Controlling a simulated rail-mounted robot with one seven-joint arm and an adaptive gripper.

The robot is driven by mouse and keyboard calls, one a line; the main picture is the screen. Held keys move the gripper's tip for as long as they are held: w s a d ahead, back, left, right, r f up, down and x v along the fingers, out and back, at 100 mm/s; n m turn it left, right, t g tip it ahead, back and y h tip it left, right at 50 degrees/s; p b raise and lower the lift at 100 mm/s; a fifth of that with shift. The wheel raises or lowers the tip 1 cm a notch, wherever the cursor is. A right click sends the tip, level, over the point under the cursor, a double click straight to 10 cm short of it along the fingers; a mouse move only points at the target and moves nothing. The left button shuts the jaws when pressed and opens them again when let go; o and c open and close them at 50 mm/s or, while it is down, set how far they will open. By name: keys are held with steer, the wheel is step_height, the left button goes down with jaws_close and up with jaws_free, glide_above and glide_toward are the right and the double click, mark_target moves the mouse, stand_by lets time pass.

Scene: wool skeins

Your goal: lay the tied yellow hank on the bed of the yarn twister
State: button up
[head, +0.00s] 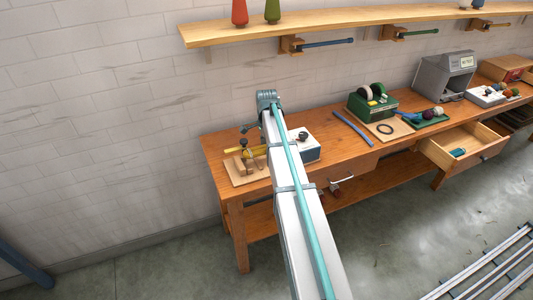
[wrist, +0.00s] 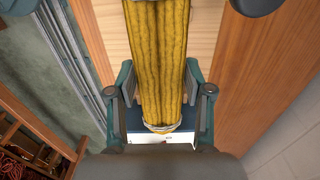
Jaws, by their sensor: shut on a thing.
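The tied yellow hank (wrist: 162,60) runs lengthwise through the wrist view, with a pale tie near its lower end and another at the top edge. My gripper (wrist: 160,85) is shut on it, one finger on each side. In the head view part of the hank (head: 256,152) shows left of my arm, which hides the gripper. It is over a pale wooden board (head: 238,178) bearing a small fixture with dark knobs (head: 243,144), which looks like the yarn twister. The board (wrist: 112,30) also shows beneath the hank in the wrist view. I cannot tell whether the hank touches the bed.
A white-topped box (head: 306,151) stands right of my arm, close to the fixture. Farther right are a blue strip (head: 351,129), a green machine (head: 371,101), a grey cabinet (head: 442,76) and an open drawer (head: 465,147). A shelf (head: 340,27) runs along the wall.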

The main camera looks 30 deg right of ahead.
steer(key=shift+f+p, duration=0.45)
steer(key=shift+f, duration=1.45)
steer(key=shift+f, duration=0.1)
steer(key=o, duration=1.2)
steer(key=shift+c, duration=0.2)
step_height(320, 180, up, 12)
steer(key=b, duration=0.3)
